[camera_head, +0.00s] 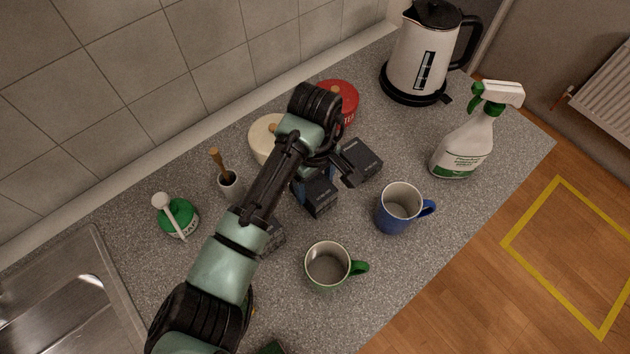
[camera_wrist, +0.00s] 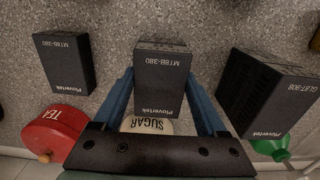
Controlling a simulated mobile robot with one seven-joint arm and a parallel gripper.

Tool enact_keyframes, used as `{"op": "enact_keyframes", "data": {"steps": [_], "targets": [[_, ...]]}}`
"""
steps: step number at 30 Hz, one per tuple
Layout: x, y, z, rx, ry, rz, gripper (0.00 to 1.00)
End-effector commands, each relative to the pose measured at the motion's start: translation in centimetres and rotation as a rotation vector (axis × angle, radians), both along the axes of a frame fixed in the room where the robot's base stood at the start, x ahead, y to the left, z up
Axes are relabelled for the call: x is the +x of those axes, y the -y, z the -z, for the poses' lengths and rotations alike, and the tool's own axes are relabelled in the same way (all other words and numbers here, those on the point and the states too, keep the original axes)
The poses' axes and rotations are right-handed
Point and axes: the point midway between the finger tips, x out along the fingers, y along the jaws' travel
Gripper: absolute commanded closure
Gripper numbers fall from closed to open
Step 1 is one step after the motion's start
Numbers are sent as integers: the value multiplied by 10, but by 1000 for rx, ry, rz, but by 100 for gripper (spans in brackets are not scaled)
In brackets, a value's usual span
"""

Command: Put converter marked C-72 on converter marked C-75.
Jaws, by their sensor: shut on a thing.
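Three dark box-shaped converters are in view. My gripper (camera_head: 314,187) (camera_wrist: 161,76) points down with its blue fingers on either side of the middle converter (camera_head: 319,200) (camera_wrist: 160,82), shut on it. That converter reads "MT8B-380" and "Plovertek" in the wrist view. A similar "MT8B-380" converter (camera_head: 362,160) (camera_wrist: 64,62) lies on the counter toward the red TEA jar. A "GLBT-908" converter (camera_head: 275,236) (camera_wrist: 262,95) is on the other side, partly hidden by my arm in the head view. No C-72 or C-75 mark is legible. I cannot tell whether the held converter touches the counter.
A red TEA jar (camera_head: 341,97) and a cream SUGAR jar (camera_head: 262,136) stand behind the converters. A blue mug (camera_head: 398,209) and green mug (camera_head: 327,264) stand in front.

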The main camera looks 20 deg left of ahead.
Motion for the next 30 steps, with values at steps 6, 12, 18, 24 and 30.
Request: {"op": "enact_keyframes", "data": {"steps": [6, 12, 18, 24, 30], "targets": [[0, 0, 2, 0, 0, 0, 0], [0, 0, 2, 0, 0, 0, 0], [1, 0, -11, -1, 2, 1, 0], [1, 1, -51, 0, 6, 3, 0], [1, -1, -99, 2, 2, 0, 0]]}}
